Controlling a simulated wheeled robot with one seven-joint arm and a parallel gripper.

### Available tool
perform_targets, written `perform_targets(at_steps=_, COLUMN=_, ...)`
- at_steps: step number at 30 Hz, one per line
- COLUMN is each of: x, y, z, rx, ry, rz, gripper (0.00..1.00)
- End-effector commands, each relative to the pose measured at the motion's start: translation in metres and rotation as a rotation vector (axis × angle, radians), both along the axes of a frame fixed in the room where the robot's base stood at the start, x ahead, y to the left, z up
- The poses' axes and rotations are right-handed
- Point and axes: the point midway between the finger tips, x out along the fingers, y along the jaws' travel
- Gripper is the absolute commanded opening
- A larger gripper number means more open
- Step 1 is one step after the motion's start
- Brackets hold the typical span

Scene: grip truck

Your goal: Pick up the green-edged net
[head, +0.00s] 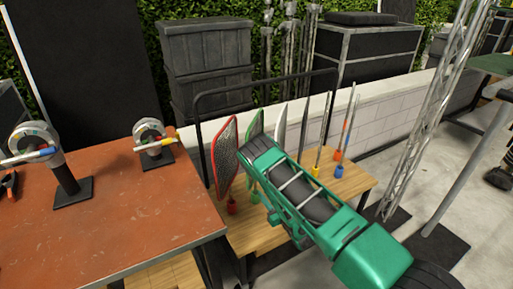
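The green-edged net (255,127) stands upright in the rack on the wooden shelf, between a red-edged net (226,158) on its left and a pale-edged net (280,124) on its right. Its upper part shows; my green arm covers much of its lower part. The far end of my arm, with my gripper (262,158), is in front of the green-edged net and overlaps it in the picture. I cannot tell whether they touch. The fingers are not clearly visible, so I cannot tell if they are open or shut.
More slim upright items with coloured ends (347,125) stand to the right in the rack's black frame (262,84). A rust-coloured table (110,220) with clamp-like fixtures (152,140) is on the left. A metal truss (432,115) stands on the right. Grey floor shows there.

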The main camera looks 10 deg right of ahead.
Motion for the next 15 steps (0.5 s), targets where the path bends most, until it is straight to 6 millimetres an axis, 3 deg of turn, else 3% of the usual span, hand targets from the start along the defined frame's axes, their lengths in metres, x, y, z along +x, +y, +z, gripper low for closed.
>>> perform_targets(at_steps=5, x=0.007, y=-0.002, z=-0.001, rx=0.002, ry=-0.002, rz=-0.004, gripper=0.34)
perform_targets(at_steps=15, x=0.05, y=-0.002, z=-0.001, rx=-0.001, ry=-0.001, rz=-0.017, gripper=0.34)
